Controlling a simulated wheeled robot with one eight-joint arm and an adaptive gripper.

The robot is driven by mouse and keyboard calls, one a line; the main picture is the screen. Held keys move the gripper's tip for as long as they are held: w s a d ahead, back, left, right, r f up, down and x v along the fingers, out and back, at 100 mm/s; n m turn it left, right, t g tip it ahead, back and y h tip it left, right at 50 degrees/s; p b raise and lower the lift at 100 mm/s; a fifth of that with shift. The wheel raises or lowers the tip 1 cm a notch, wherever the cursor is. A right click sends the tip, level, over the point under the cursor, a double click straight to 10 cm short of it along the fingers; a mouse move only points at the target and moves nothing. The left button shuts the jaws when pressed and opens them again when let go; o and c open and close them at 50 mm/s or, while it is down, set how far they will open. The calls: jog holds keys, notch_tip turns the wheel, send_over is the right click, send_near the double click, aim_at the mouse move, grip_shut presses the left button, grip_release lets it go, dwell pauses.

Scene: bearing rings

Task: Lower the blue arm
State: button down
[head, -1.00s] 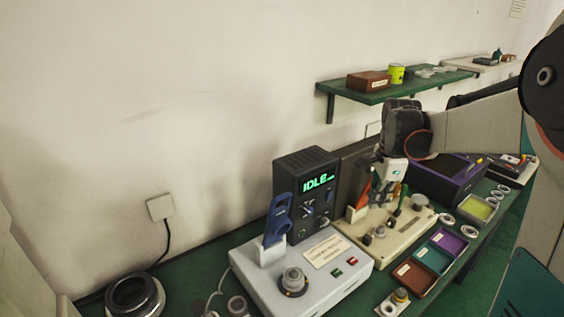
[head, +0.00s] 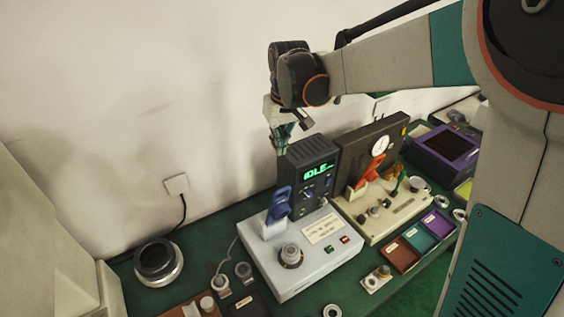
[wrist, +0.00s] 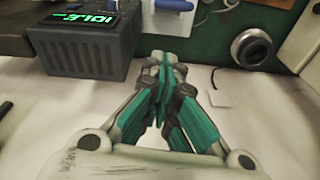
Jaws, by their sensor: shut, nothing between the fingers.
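The blue arm (head: 279,204) stands raised at the left end of the grey machine (head: 285,279), beside the black display box (head: 313,176) that reads IDLE. My gripper (head: 282,150) is above and behind the display box, near the wall, higher than the blue arm and apart from it. In the wrist view my gripper (wrist: 163,62) has its teal fingers together with nothing between them. The display box (wrist: 90,45) is at upper left there, and a blue part (wrist: 171,5) of the arm is cut off at the top edge.
A cream machine (head: 391,218) with a red arm (head: 371,171) and a dial stands to the right. Coloured trays (head: 421,237) lie in front of it. A dark ring (head: 157,262) is at left on the green bench. A wall socket (head: 177,186) has a black cable.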

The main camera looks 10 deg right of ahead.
jog(key=shift+a+r+n, duration=0.25)
jog(key=shift+a+n, duration=0.15)
jog(key=shift+a, duration=0.05)
jog(key=shift+a+r+n, duration=0.2)
jog(key=shift+a+n, duration=0.2)
jog(key=shift+a, duration=0.05)
jog(key=shift+f, duration=0.15)
notch_tip(320, 180, down, 11)
jog(key=s+p, duration=0.1)
jog(key=shift+s+d+f+p, duration=0.15)
jog(key=shift+s+d+p, duration=0.15)
jog(key=shift+d, duration=0.05)
jog(key=shift+s+d, duration=0.1)
jog(key=shift+s, duration=0.1)
